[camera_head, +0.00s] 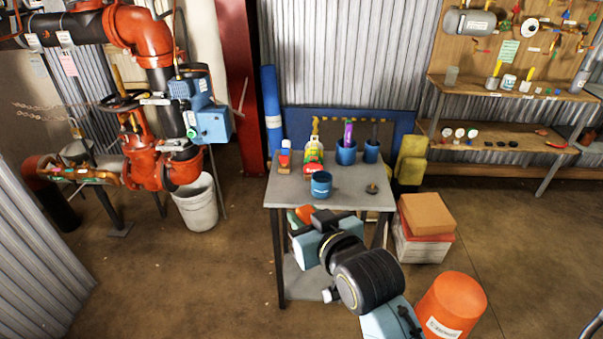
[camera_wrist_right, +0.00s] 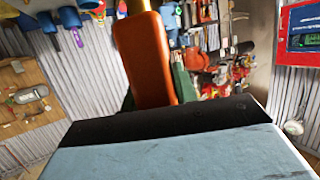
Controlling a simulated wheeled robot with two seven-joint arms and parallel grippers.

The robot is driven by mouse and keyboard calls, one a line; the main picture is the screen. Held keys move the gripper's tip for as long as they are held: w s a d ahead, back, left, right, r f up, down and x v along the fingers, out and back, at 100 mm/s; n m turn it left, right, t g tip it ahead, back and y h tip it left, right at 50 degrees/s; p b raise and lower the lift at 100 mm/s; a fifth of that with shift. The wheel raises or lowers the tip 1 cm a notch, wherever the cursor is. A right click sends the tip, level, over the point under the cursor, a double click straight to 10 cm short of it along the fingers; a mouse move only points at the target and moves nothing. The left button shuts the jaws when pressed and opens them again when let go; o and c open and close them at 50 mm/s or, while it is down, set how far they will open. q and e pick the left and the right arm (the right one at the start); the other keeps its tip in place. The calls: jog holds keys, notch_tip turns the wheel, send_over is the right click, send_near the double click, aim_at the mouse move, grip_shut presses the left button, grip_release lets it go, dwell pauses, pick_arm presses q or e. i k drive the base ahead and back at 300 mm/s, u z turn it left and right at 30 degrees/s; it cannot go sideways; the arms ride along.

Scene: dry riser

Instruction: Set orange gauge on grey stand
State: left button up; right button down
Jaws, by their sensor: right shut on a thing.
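My right gripper (camera_head: 305,215) is at the front edge of the grey table, a little lower left of the blue cup there. It is shut on a rounded orange thing, likely the orange gauge (camera_head: 304,213). In the right wrist view the orange gauge (camera_wrist_right: 150,60) stands long and rounded, with a brass-coloured part at its far end; its face is hidden. A small dark grey round piece with a short stub (camera_head: 372,188) lies on the right of the tabletop; it may be the grey stand, but I cannot tell for sure. My left gripper is not in view.
The table (camera_head: 345,197) also holds a blue cup (camera_head: 321,185), blue holders (camera_head: 346,153) at the back right, a yellow-green bottle (camera_head: 313,155) and a red-and-white bottle (camera_head: 284,158). Boxes (camera_head: 425,215) and an orange bucket (camera_head: 452,305) stand right of it. The tabletop's front right is mostly clear.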

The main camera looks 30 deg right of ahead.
aim_at(344, 194)
jog(key=i, duration=1.35)
jog(key=z, duration=1)
